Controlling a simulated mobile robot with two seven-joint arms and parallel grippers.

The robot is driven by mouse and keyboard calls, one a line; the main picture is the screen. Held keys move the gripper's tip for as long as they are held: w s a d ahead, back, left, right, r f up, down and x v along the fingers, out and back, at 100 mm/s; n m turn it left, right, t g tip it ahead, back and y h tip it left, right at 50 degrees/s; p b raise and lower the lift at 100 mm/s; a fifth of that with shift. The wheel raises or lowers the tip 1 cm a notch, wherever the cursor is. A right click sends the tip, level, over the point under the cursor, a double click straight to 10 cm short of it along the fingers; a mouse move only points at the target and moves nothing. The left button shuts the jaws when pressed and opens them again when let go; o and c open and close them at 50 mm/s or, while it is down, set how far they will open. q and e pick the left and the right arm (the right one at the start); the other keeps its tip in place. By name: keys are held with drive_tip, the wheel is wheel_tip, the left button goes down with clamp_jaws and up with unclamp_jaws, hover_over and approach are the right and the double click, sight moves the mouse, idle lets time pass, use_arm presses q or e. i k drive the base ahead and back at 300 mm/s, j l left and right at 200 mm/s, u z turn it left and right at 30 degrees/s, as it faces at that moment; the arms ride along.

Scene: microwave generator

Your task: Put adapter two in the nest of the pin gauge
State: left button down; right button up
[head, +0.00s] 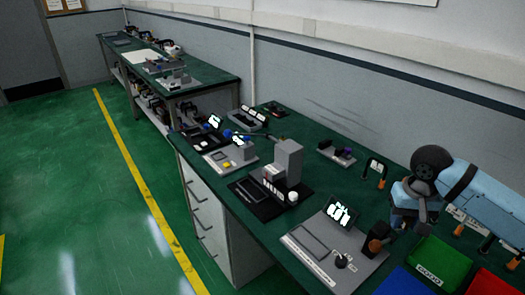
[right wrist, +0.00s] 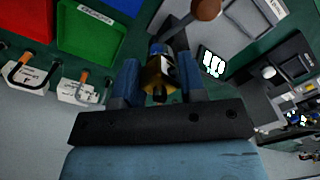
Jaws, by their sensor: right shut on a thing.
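My right gripper (head: 412,217) hangs over the right part of the green bench in the head view. In the right wrist view its two blue fingers (right wrist: 160,88) are shut on a small brass-coloured piece with a dark part, which I take for adapter two (right wrist: 158,72). A grey-plate station (head: 305,258) with a lit display and a brown-knobbed post stands left of and below the gripper. I cannot tell for sure which station is the pin gauge, and its nest is not clear. My left gripper is not in view.
A green bin (head: 432,262) and a red bin (head: 492,283) lie at the right, by hook-shaped tools with orange handles. A black-based station with a grey column (head: 288,160) stands further along. The bench (head: 330,185) is bare between the stations.

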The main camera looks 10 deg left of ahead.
sight(219, 156)
drive_tip(key=i+j+u, duration=0.15)
drive_tip(key=u, duration=0.2)
drive_tip(key=i+j+u, duration=0.45)
drive_tip(key=u, duration=0.3)
drive_tip(key=i+j+z, duration=0.15)
drive_tip(key=i+j, duration=0.25)
drive_tip(key=i, duration=0.15)
drive_tip(key=i+j+z, duration=0.1)
drive_tip(key=i+j, duration=0.35)
drive_tip(key=i, duration=0.1)
